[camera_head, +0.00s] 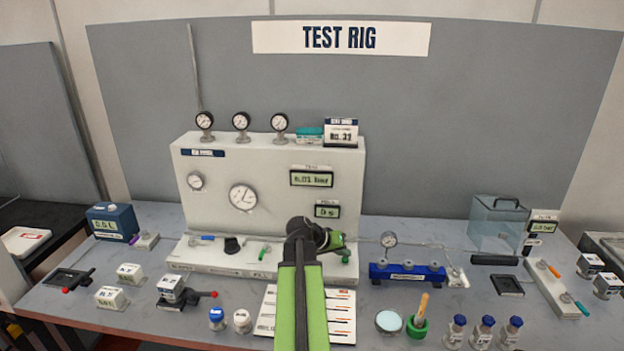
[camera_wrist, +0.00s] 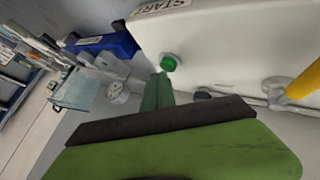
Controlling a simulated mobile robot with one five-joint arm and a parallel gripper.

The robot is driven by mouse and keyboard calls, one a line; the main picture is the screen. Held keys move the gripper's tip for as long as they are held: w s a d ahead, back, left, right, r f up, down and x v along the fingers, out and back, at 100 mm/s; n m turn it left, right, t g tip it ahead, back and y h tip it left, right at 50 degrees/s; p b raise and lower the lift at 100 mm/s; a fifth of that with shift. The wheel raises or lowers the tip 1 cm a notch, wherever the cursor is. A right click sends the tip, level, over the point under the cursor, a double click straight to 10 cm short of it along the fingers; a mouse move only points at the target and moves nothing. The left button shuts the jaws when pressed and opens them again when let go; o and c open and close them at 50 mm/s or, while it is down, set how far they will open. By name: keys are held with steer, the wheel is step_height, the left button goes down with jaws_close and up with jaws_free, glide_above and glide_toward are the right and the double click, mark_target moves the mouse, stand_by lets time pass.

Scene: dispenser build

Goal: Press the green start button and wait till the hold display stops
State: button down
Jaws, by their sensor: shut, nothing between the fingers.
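The green start button (camera_wrist: 169,63) sticks out of the white rig panel (camera_wrist: 230,45), below a START label (camera_wrist: 163,6), in the wrist view. My gripper (camera_wrist: 158,77) is shut and empty, its fingertips just short of the button in the picture. I cannot tell whether they touch it. In the head view my gripper (camera_head: 338,240) is at the lower right of the rig's front, and my arm hides part of that front. The hold display (camera_head: 327,211) seems to read 0 s. The display above it (camera_head: 312,179) reads about 0.01 bar.
A blue manifold (camera_head: 407,272) with a gauge stands right of my gripper. A white sheet (camera_head: 341,315) lies below my arm. Several vials (camera_head: 486,332) stand at the front right. A clear tank (camera_head: 497,226) stands at the back right.

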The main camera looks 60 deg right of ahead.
mark_target(344, 260)
step_height(344, 260, up, 6)
steer(key=p, duration=0.6)
steer(key=shift+r, duration=0.15)
